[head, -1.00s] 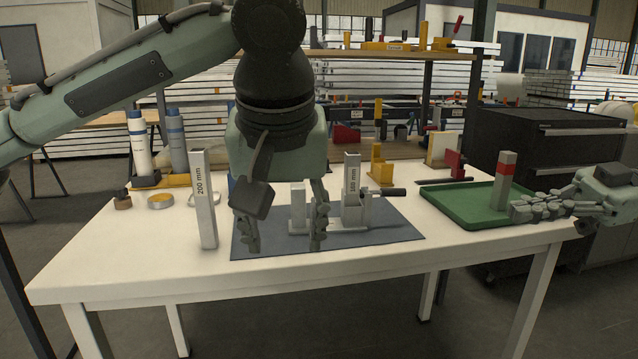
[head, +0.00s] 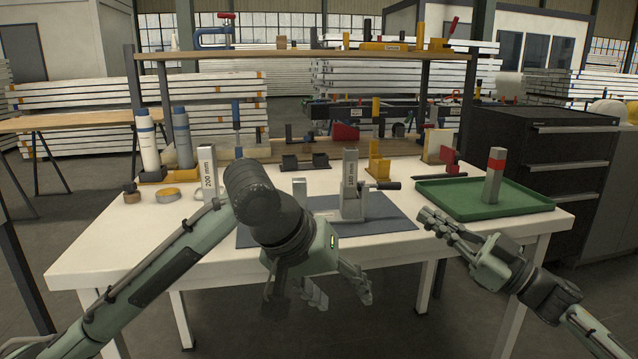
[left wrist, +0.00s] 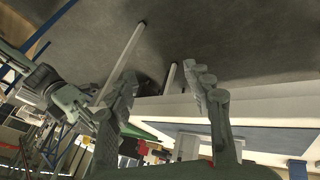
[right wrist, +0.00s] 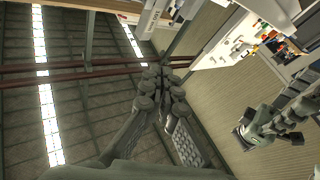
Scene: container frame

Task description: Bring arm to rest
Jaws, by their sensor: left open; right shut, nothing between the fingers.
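My left gripper (head: 335,292) hangs in front of the table's front edge in the head view, open and empty. Its two spread fingers (left wrist: 170,100) show in the left wrist view with nothing between them. My right gripper (head: 440,226) is near the table's front right, left of and below the green tray, shut and empty. In the right wrist view its fingertips (right wrist: 163,82) meet, pointing away from the table. My left forearm covers part of the table's left front.
The white table (head: 110,240) carries a 200 mm bar (head: 208,175), a clamp fixture with a 160 mm block (head: 350,185) on a blue mat (head: 395,224), and a green tray (head: 455,200) with a red-banded block (head: 494,175). A dark drawer cabinet (head: 570,160) stands at right.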

